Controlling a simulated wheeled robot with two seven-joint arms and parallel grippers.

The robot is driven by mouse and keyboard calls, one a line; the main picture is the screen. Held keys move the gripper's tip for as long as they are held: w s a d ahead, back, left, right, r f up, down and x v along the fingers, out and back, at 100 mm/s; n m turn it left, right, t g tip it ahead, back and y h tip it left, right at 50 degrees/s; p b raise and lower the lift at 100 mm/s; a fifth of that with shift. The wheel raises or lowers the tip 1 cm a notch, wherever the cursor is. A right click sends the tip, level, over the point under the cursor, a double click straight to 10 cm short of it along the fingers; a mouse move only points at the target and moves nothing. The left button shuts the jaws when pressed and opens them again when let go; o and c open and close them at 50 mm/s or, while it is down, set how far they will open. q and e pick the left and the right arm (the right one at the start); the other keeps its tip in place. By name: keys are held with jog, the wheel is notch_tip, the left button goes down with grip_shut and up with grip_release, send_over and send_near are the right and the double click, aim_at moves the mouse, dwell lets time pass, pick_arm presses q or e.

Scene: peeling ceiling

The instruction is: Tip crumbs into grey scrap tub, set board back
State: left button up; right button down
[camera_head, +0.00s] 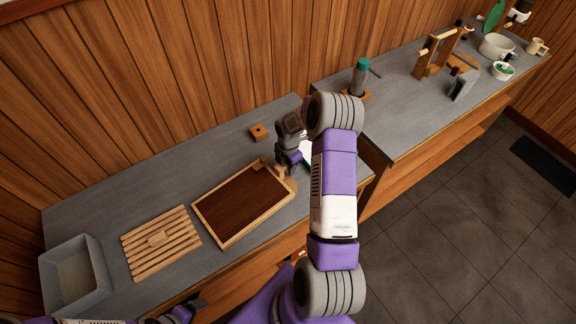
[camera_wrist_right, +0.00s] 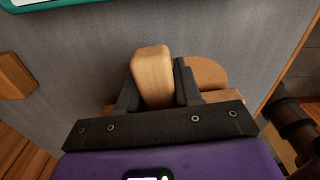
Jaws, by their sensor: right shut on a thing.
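A board (camera_head: 240,205) with a dark brown middle and a light wooden rim lies on the grey counter; I cannot make out crumbs on it. My right gripper (camera_head: 286,168) is at its far right corner. In the right wrist view its jaws are shut on an upright light wooden grip (camera_wrist_right: 152,75), which appears to belong to the board. The grey scrap tub (camera_head: 102,282) stands at the counter's left end; crumbs cannot be made out inside. My left gripper (camera_head: 185,308) is low at the front edge, partly seen, its jaws unclear.
A slatted wooden rack (camera_head: 182,238) with a small block on it lies between tub and board. A green-edged item (camera_wrist_right: 90,4) lies beyond my right gripper. A bottle (camera_head: 360,77) stands on the right-hand counter.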

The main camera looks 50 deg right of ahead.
jog(key=shift+d, duration=0.1)
jog(key=shift+f+b, duration=0.55)
jog(key=shift+f, duration=0.1)
dwell(0.4)
jog(key=c, duration=0.7)
grip_release()
notch_tip(320, 180, up, 9)
jog(key=p, duration=0.6)
jog(key=shift+d+r, duration=0.1)
jog(key=shift+d, duration=0.05)
